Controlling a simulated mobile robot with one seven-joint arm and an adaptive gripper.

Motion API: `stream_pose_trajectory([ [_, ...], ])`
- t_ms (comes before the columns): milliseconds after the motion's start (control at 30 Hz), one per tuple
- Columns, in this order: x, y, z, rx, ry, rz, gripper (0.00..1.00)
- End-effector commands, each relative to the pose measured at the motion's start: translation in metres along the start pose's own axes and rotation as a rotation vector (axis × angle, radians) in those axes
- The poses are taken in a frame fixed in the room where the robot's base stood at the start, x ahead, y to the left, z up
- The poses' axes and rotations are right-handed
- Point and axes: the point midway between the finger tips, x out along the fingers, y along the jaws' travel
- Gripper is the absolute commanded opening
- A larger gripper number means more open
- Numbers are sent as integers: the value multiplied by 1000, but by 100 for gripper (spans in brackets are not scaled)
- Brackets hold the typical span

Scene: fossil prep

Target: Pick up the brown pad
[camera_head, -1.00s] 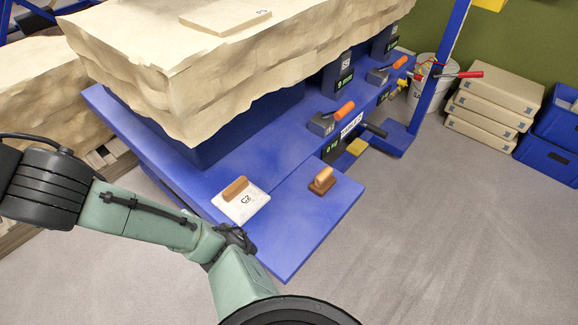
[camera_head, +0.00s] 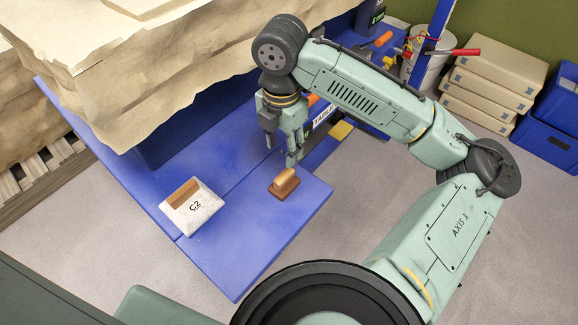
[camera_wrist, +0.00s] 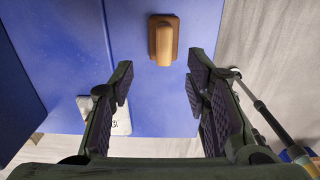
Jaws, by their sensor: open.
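The brown pad (camera_head: 284,184) is a small block with a lighter tan grip on top. It sits on the blue table (camera_head: 245,255) near its right edge. In the wrist view the brown pad (camera_wrist: 164,40) lies beyond the fingertips, near the top middle. My gripper (camera_head: 282,155) hangs above the table, a little behind the pad in the head view. In the wrist view my gripper (camera_wrist: 158,80) is open, its two fingers wide apart with nothing between them. The pad is apart from both fingers.
A large tan rock mass (camera_head: 150,70) stands behind on the left. Tan cases (camera_head: 490,85) and blue bins (camera_head: 548,120) stand on the floor at right. The table's front is clear.

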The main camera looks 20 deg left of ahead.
Motion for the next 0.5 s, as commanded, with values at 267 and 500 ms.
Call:
stream_pose_trajectory([
  [267, 41, -4, 1, 1, 3, -13, 43],
  [500, 60, -4, 0, 0, 1, -10, 43],
])
